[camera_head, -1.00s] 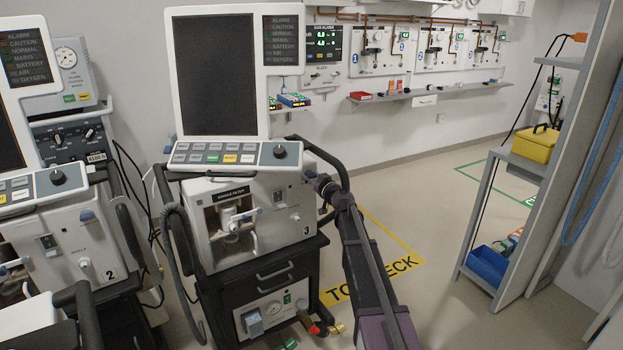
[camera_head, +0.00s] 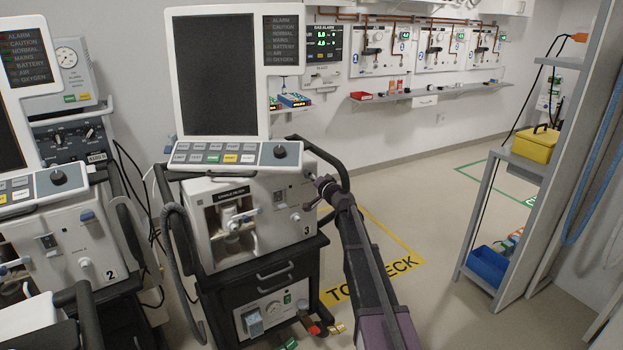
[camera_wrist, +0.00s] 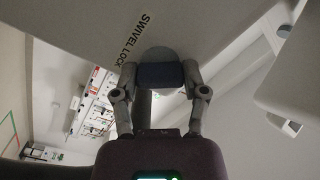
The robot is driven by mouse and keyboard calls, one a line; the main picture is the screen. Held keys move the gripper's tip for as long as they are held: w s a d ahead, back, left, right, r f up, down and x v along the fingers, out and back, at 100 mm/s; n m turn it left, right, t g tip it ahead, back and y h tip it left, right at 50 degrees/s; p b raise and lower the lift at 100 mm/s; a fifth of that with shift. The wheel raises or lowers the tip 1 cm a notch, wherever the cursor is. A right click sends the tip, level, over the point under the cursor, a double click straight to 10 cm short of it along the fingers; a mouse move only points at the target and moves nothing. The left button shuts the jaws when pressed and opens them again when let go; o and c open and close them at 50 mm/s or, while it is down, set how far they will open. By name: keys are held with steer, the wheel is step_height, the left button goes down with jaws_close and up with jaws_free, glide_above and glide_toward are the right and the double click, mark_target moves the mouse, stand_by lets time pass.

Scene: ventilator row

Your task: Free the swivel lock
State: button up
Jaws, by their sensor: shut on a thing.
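In the wrist view, a dark blue grip (camera_wrist: 160,74) on a round pale disc sits on a light panel, beside the printed words SWIVEL LOCK (camera_wrist: 135,40). My gripper (camera_wrist: 160,72) has a finger on each side of the grip and is shut on it. In the head view, my gripper (camera_head: 311,178) is at the right side of the ventilator marked 3 (camera_head: 293,195), just below the control panel. The lock itself is too small or hidden to make out there.
A black rail (camera_head: 336,166) curves around close to my wrist on the ventilator's cart. Another ventilator marked 2 (camera_head: 75,240) stands at the left. A grey shelf unit (camera_head: 540,165) with a yellow box (camera_head: 535,145) stands at the right. The floor (camera_head: 430,225) between is open.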

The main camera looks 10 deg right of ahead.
steer(key=m, duration=0.3)
steer(key=shift+m, duration=2.3)
steer(key=o, duration=1.2)
steer(key=shift+c, duration=0.2)
steer(key=shift+s, duration=0.1)
steer(key=v, duration=1.2)
steer(key=shift+f, duration=0.1)
